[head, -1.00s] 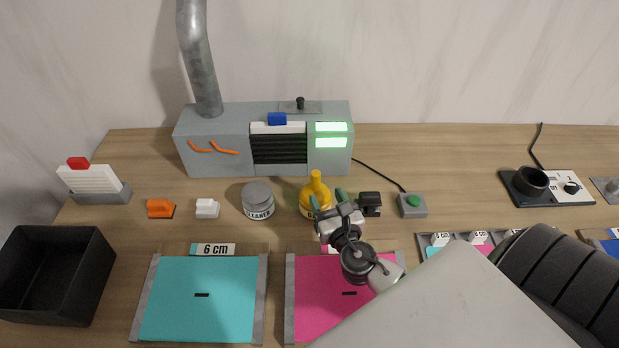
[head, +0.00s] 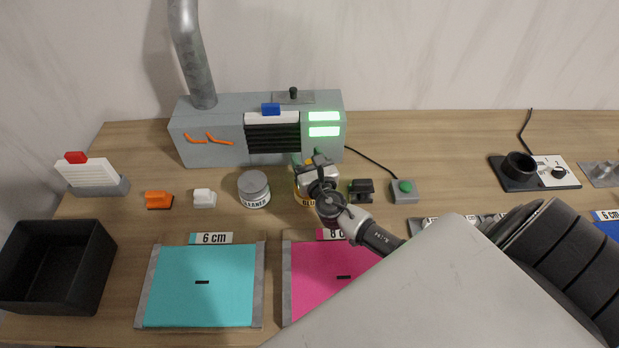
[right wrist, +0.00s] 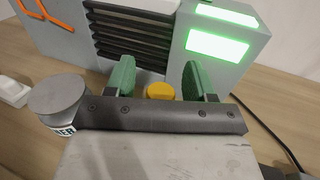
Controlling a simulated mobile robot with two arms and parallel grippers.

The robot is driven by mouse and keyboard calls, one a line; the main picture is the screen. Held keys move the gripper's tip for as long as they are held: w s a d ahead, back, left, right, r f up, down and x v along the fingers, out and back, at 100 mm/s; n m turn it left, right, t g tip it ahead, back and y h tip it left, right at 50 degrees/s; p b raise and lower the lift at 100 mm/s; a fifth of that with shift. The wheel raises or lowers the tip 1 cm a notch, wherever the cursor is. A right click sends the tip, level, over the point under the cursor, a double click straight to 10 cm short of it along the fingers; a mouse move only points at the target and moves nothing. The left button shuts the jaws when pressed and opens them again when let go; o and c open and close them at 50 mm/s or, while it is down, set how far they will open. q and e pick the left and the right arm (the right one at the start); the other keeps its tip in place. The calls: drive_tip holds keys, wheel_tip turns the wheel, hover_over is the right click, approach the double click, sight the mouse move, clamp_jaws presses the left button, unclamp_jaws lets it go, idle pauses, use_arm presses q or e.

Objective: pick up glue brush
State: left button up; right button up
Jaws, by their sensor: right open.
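The yellow glue pot (head: 304,202) stands on the bench in front of the grey machine, mostly hidden behind my right gripper in the head view. The yellow round top of the glue brush (right wrist: 161,91) shows in the right wrist view. My right gripper (right wrist: 160,76) is open, with one green finger on each side of the yellow top. A gap shows between the top and both fingers. In the head view my right gripper (head: 308,157) is over the pot. My left gripper is not in view.
The grey cleaner jar (head: 254,190) stands close to the left of the pot. A black clip-like piece (head: 361,190) and a green-button box (head: 403,191) stand to the right. The grey machine (head: 210,140) is right behind. Cyan (head: 200,290) and pink (head: 320,275) mats lie in front.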

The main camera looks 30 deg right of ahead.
drive_tip(key=c, duration=0.3)
clamp_jaws()
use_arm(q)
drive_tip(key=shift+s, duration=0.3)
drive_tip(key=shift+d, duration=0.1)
use_arm(e)
drive_tip(key=shift+r, duration=0.1)
drive_tip(key=shift+r, duration=0.6)
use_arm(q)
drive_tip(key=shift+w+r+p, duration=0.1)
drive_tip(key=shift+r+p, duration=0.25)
use_arm(e)
drive_tip(key=s+d+r, duration=0.7)
drive_tip(key=d+r, duration=0.2)
drive_tip(key=shift+s+r, duration=0.25)
drive_tip(key=shift+r, duration=0.1)
